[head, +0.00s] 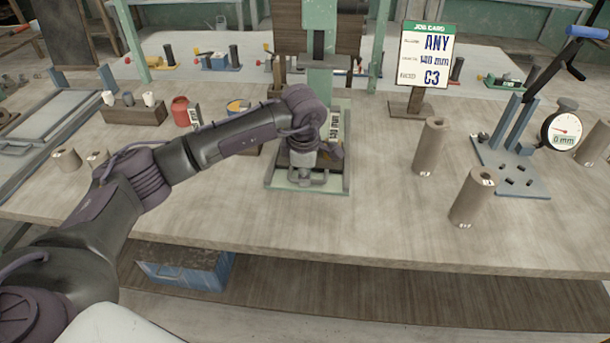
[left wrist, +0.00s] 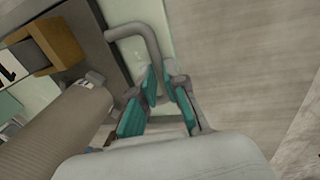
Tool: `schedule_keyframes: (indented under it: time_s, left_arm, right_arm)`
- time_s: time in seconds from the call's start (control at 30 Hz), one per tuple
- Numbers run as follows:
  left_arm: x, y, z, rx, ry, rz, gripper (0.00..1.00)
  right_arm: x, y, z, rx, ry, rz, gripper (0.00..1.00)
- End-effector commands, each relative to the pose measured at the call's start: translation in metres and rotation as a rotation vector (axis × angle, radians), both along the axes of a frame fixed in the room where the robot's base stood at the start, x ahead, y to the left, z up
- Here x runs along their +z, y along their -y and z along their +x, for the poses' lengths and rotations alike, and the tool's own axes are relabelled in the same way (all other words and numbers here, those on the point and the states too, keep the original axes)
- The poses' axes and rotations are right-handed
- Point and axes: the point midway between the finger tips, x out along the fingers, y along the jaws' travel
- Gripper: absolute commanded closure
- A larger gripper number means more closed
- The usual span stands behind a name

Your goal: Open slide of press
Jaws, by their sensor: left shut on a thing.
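The green press (head: 319,85) stands at the back centre of the bench, with its pale green base (head: 342,180) reaching forward. A grey loop handle (left wrist: 147,40) of the slide shows in the left wrist view. My left gripper (head: 303,178) is low over the front of the press base in the head view. In the left wrist view, its teal finger pads (left wrist: 163,95) are shut on the handle's end. My arm and gripper hide much of the slide in the head view. My right gripper is not in view.
A job card (head: 427,55) stands behind a brown clay cylinder (head: 430,147); another cylinder (head: 472,196) is nearer the front edge. A dial gauge (head: 561,130) and a blue-handled lever stand (head: 512,165) are at right. A red pot (head: 181,111) is at left.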

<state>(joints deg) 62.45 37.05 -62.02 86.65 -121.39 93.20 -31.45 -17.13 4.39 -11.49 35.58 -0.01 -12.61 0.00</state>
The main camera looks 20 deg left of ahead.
Motion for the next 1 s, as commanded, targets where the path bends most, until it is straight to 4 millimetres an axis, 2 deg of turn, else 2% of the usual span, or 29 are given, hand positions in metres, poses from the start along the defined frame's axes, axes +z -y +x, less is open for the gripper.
schedule_keyframes:
  time_s: [0.27,0.3,0.43,0.77,0.87,1.0]
  left_arm:
    - [0.001,0.001,0.000,-0.002,0.002,-0.002,1.00]
    - [0.001,0.001,0.000,-0.001,0.002,-0.003,0.83]
    - [0.001,0.001,0.000,0.000,0.002,-0.002,0.63]
    - [0.003,0.000,0.000,0.000,0.002,0.000,0.63]
    - [0.013,0.001,-0.001,-0.001,0.004,-0.001,0.63]
    - [0.039,0.002,-0.005,-0.001,0.008,-0.001,0.63]
  right_arm:
    - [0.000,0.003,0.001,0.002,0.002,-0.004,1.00]
    - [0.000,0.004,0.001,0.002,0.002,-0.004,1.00]
    - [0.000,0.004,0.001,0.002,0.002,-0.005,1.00]
    - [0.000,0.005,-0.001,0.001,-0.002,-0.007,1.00]
    - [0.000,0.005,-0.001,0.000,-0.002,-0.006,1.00]
    - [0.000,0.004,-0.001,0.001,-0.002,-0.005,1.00]
